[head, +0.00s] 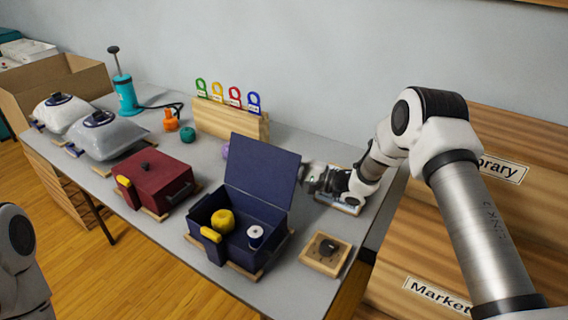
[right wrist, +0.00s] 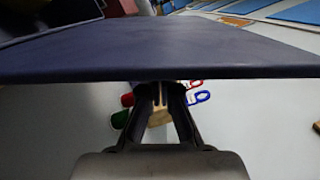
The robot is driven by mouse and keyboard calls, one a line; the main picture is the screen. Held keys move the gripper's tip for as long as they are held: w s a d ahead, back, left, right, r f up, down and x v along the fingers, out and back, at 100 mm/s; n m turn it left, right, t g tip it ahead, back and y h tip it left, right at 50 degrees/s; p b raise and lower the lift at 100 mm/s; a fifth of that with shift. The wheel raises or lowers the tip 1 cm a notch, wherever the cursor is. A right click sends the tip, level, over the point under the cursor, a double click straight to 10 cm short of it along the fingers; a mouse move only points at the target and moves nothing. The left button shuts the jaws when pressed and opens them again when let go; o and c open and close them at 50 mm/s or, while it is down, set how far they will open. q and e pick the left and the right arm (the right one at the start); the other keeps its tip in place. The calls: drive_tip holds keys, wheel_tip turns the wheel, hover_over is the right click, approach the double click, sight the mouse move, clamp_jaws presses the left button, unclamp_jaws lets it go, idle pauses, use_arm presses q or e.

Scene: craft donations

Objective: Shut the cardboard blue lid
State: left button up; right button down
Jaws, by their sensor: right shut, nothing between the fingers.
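The blue cardboard box (head: 238,238) stands in the middle of the table with its blue lid (head: 262,174) raised open, roughly upright. Inside it lie a yellow ball of yarn (head: 223,221) and a white spool (head: 255,236). My right gripper (head: 312,182) is shut and empty, just to the right of the lid, its tips close to or behind the lid's edge. In the right wrist view the lid (right wrist: 160,50) spans the top, with the shut fingers (right wrist: 162,90) at its edge; I cannot tell whether they touch. My left gripper is not in view; only part of my left arm shows.
A closed red box (head: 153,182) stands left of the blue box. A wooden tray with a black item (head: 326,252) lies to the right. A wooden rack with coloured tags (head: 230,122) stands behind. Bagged goods (head: 108,138) and a teal pump (head: 126,95) are at left.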

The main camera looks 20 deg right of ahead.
sight(268, 174)
drive_tip(key=shift+s+a+r+n+p, duration=0.15)
drive_tip(key=shift+r+n+p, duration=0.2)
drive_tip(key=shift+n, duration=0.15)
drive_tip(key=shift+s+a+r+n+g+p, duration=0.2)
drive_tip(key=shift+a+r+n+g+p, duration=0.1)
drive_tip(key=shift+r+n+p, duration=0.15)
drive_tip(key=shift+s+a+r+n+p, duration=0.35)
drive_tip(key=shift+n+p, duration=0.1)
drive_tip(key=shift+n, duration=0.2)
drive_tip(key=shift+s+a+r+n+p, duration=0.2)
drive_tip(key=shift+a+r+n+p, duration=0.1)
drive_tip(key=shift+n+p, duration=0.25)
drive_tip(key=a+n, duration=0.1)
drive_tip(key=s+n+p, duration=0.1)
drive_tip(key=shift+s+a+r+n+h, duration=0.2)
drive_tip(key=shift+a+r+n+h, duration=0.15)
drive_tip(key=shift+h, duration=0.05)
drive_tip(key=a+n, duration=0.1)
drive_tip(key=s+n, duration=0.1)
drive_tip(key=shift+s+a+r+n+g+h, duration=0.1)
drive_tip(key=shift+s+a+n+g+h, duration=0.2)
drive_tip(key=shift+a, duration=0.1)
drive_tip(key=s+a+f+n+h+b, duration=0.2)
drive_tip(key=s+a+f+n+b, duration=0.2)
drive_tip(key=n, duration=0.4)
drive_tip(key=s+a, duration=0.1)
drive_tip(key=a, duration=0.1)
drive_tip(key=shift+a+n, duration=0.3)
drive_tip(key=shift+s+f, duration=0.1)
drive_tip(key=shift+f, duration=0.05)
